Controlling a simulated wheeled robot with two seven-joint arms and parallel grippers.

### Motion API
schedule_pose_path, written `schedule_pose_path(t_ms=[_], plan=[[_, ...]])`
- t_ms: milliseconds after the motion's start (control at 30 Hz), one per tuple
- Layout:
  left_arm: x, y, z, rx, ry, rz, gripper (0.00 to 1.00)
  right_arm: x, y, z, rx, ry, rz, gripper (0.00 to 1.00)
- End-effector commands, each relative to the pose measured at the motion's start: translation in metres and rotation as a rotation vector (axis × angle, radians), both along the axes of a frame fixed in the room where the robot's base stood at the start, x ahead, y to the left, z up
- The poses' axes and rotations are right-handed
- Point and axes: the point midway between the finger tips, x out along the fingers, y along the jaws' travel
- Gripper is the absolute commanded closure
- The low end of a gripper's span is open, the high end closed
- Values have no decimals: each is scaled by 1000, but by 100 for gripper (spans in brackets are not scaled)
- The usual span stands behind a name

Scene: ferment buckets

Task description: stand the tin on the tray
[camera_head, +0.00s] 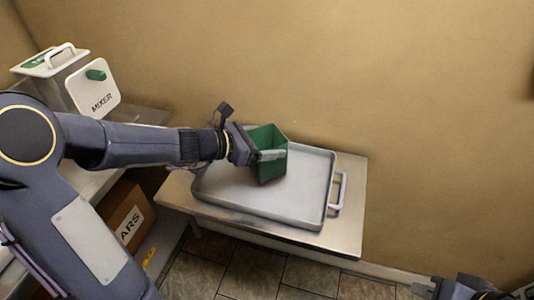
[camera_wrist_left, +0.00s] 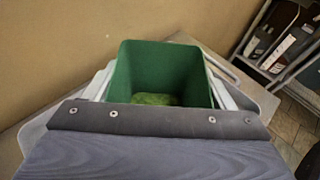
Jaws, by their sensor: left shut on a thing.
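The green tin (camera_head: 268,152) is open-topped and upright, over the left-middle part of the grey metal tray (camera_head: 225,197). I cannot tell whether its base touches the tray. My left gripper (camera_head: 262,155) comes in from the left and is shut on the tin, with a finger along its side. In the left wrist view the tin (camera_wrist_left: 158,60) sits between my two pale fingers, its square mouth showing and something light green at its bottom. My right gripper (camera_head: 430,289) shows only partly at the bottom right edge, far from the tray; its jaws are unclear.
The tray lies on a small metal table (camera_head: 345,215) against the wall and has a handle (camera_head: 339,190) on its right. A white mixer box (camera_head: 55,65) stands on a counter at the left. A brown cardboard box (camera_head: 125,215) is below. A shelf rack (camera_wrist_left: 280,40) shows in the wrist view.

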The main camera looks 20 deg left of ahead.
Motion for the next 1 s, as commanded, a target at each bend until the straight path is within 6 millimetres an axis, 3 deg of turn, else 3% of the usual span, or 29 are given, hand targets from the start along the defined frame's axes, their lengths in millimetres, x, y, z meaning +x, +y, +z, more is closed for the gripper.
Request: schedule_pose_path(t_ms=[333,767,800,967,1000], plan=[[8,-1,-38,-2,2,1,62,0,0,-11,0,0,0,100],[8,-1,-45,0,-1,0,62,0,0,-16,0,0,0,100],[8,-1,-45,1,-1,1,22,0,0,-16,0,0,0,100],[8,-1,-43,1,-1,0,1,0,0,-14,0,0,0,100],[8,-1,-43,1,-1,1,1,0,0,-14,0,0,0,100]])
